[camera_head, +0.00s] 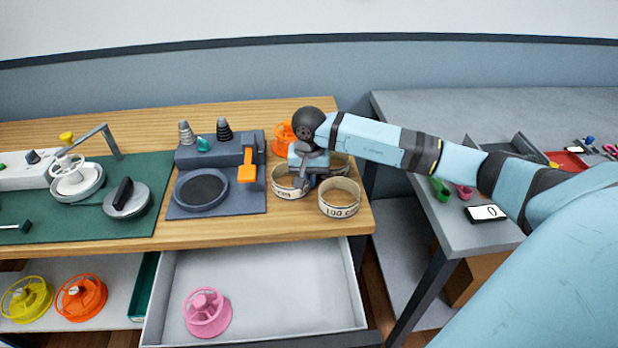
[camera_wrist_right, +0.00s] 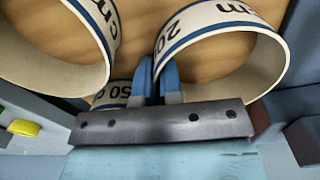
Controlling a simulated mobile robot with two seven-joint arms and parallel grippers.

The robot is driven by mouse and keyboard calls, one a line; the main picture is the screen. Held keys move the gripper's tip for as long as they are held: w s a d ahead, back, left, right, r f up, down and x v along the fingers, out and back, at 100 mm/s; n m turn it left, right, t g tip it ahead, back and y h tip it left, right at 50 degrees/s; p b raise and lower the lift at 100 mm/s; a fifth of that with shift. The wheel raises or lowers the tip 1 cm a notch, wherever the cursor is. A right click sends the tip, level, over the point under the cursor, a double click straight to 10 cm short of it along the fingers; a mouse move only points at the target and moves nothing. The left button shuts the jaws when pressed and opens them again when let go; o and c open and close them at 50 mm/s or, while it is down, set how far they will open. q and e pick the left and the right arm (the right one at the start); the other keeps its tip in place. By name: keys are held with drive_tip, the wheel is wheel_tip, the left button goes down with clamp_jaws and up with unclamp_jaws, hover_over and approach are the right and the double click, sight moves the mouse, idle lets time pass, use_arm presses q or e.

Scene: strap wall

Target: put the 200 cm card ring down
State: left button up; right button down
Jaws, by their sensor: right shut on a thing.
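The 200 cm card ring (camera_wrist_right: 222,45) shows in the right wrist view as a cream band with blue edges. In the head view, I take it to be the ring (camera_head: 288,191) under my gripper, at or close to the wooden table top. My right gripper (camera_head: 308,172) points down at it. In the wrist view its blue fingers (camera_wrist_right: 158,72) are shut on the ring's near wall. A gap below the ring cannot be made out. The 100 cm ring (camera_head: 339,210) stands close by on the right. My left gripper is not in view.
Another ring (camera_head: 340,162) is partly hidden behind my gripper; a "50 c" ring (camera_wrist_right: 112,93) shows in the wrist view. An orange reel (camera_head: 284,138) stands behind. A grey device (camera_head: 216,203) is at left. An open drawer (camera_head: 270,285) holds a pink reel (camera_head: 207,313).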

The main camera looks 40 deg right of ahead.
drive_tip(key=c, duration=1.3)
unclamp_jaws()
wheel_tip(320, 180, up, 12)
drive_tip(key=shift+r, duration=0.15)
drive_tip(key=shift+s, duration=0.1)
